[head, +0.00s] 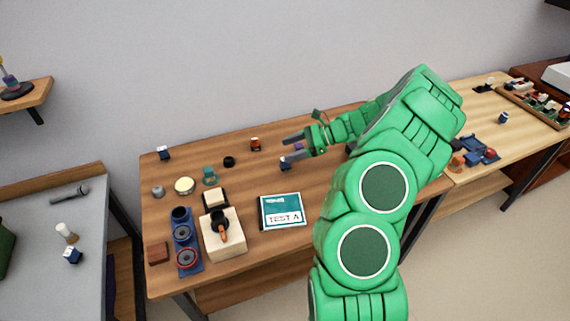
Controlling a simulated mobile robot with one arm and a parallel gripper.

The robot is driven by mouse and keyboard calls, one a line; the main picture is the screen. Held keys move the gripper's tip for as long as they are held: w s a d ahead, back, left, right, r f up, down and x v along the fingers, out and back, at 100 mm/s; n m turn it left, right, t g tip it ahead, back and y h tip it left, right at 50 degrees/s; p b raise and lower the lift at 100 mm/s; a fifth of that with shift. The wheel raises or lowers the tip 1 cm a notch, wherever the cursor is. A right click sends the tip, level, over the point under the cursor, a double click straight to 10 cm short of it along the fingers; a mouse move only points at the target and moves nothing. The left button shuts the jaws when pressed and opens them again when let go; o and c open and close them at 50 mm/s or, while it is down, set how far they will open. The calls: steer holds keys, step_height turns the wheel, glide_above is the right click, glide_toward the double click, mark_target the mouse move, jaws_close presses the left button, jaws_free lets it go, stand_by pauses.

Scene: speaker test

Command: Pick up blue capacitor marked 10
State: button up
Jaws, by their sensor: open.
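My green arm reaches in from the lower right, and my gripper (288,149) is open above the back middle of the brown wooden table. A small dark blue piece (285,165) is just below the lower fingertip; I cannot tell whether they touch. A small purple-blue piece (299,146) shows between the fingers, partly covered. Other small blue pieces with pale tops are at the table's back left (163,154), on the grey table (72,255) and on the right-hand table (503,118). No marking 10 is readable on any of them.
A blue speaker panel (186,240) and a pale wooden block (224,240) stand front left. An orange-brown piece (255,144) and a black ring (229,162) sit left of my gripper.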

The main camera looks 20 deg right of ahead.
mark_target(285, 165)
steer(key=d+f+m, duration=0.1)
steer(key=d+f, duration=0.1)
steer(key=d+f+m+t, duration=0.1)
steer(key=d+f, duration=0.1)
steer(key=d, duration=0.1)
steer(key=shift+w+f, duration=0.15)
steer(key=shift+f, duration=0.05)
steer(key=shift+f+x, duration=0.15)
steer(key=shift+x, duration=1.75)
steer(key=shift+f+x, duration=0.15)
steer(key=shift+x, duration=1.8)
steer(key=shift+d, duration=0.2)
steer(key=c, duration=1.1)
